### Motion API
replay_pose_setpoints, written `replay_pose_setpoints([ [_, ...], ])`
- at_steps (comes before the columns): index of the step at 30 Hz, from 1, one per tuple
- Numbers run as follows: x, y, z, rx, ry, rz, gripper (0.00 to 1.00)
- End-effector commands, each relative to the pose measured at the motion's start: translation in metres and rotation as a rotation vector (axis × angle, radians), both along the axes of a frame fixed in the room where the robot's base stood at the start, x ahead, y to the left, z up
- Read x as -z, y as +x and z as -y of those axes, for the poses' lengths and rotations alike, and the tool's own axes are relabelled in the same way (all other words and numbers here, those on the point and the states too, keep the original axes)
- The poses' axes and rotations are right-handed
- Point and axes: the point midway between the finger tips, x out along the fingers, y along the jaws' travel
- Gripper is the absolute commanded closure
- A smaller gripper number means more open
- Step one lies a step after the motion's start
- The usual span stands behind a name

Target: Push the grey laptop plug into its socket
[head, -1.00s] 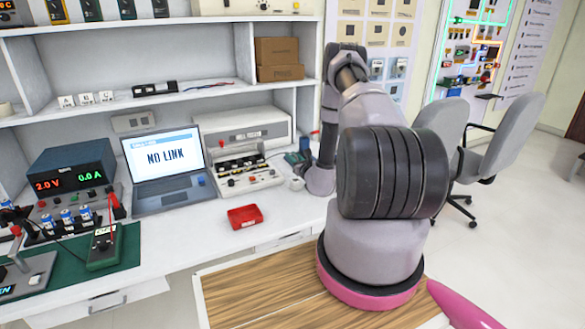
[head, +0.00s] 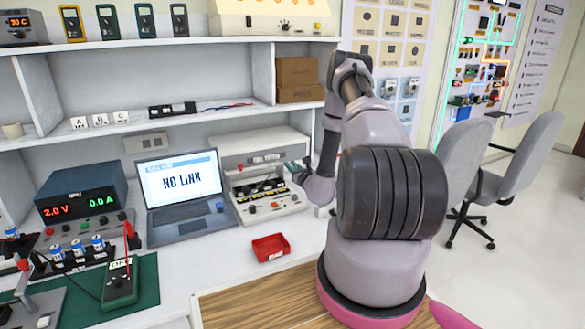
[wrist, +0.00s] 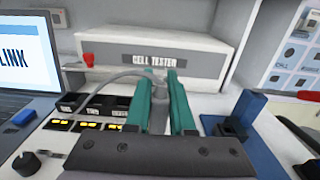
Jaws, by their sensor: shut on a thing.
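My gripper (wrist: 160,105) has teal fingers and is shut on the grey plug (wrist: 158,88), which stands between them with its grey cable curving away to the left. In the head view, my gripper (head: 297,165) is in front of the cell tester's right end, and the plug cannot be made out. The open laptop (head: 180,190) stands to the left, its screen reading "NO LINK". A blue mark (head: 219,205) is at its right front; it also shows in the wrist view (wrist: 20,118). I cannot make out the socket opening.
The white cell tester (head: 265,190) stands between laptop and gripper. A blue holder (wrist: 240,115) is right of my fingers. A red tray (head: 270,247) lies on the bench in front. A power supply (head: 82,190) is left of the laptop. A shelf (head: 220,120) hangs above.

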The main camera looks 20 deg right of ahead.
Motion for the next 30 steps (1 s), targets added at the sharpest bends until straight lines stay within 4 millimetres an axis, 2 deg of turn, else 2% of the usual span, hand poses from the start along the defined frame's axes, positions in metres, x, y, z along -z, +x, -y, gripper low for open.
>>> replay_pose_setpoints([
  [7,0.006,0.0,0.0,0.0,0.0,-0.001,1.0],
  [21,0.048,0.0,0.0,0.0,0.0,-0.001,1.0],
  [30,0.058,0.0,0.0,-0.001,-0.001,-0.001,1.0],
])
